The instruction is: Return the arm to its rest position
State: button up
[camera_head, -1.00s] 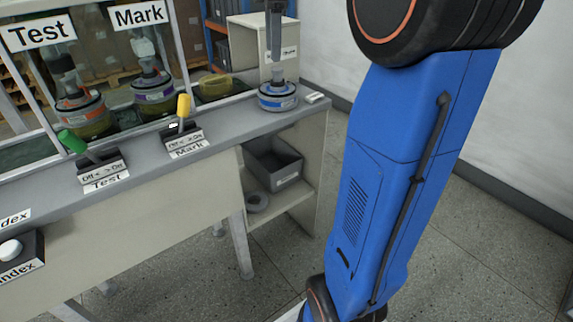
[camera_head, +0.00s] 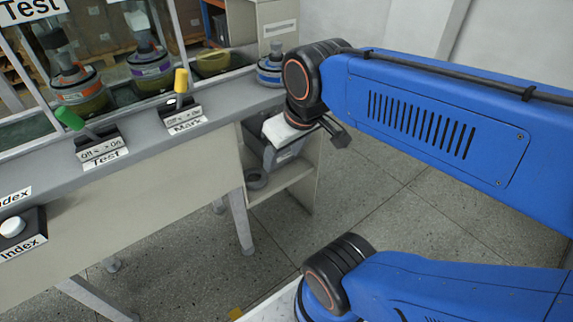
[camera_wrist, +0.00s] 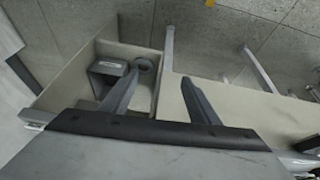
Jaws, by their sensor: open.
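My blue arm (camera_head: 430,110) stretches across the right half of the head view, with its elbow and wrist joints bent. My gripper (camera_head: 338,134) hangs at the arm's end, in front of the bench's right end; it is partly hidden by my wrist there. In the wrist view my gripper (camera_wrist: 161,80) has its two fingers well apart, with nothing between them. It points down towards the bench's lower shelf and the floor.
The bench (camera_head: 150,170) with green and yellow levers fills the left. A motor (camera_head: 270,68) stands at its right end. A grey bin (camera_wrist: 106,78) and a ring (camera_wrist: 145,64) sit on the lower shelf. The floor (camera_head: 360,205) right of the bench is clear.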

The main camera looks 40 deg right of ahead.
jog(key=shift+s+a+f+m, duration=0.1)
jog(key=shift+s+f+m, duration=0.15)
jog(key=shift+s+f, duration=0.25)
jog(key=shift+s+a+f+m, duration=0.1)
jog(key=shift+s+f+m, duration=0.2)
jog(key=shift+f, duration=0.35)
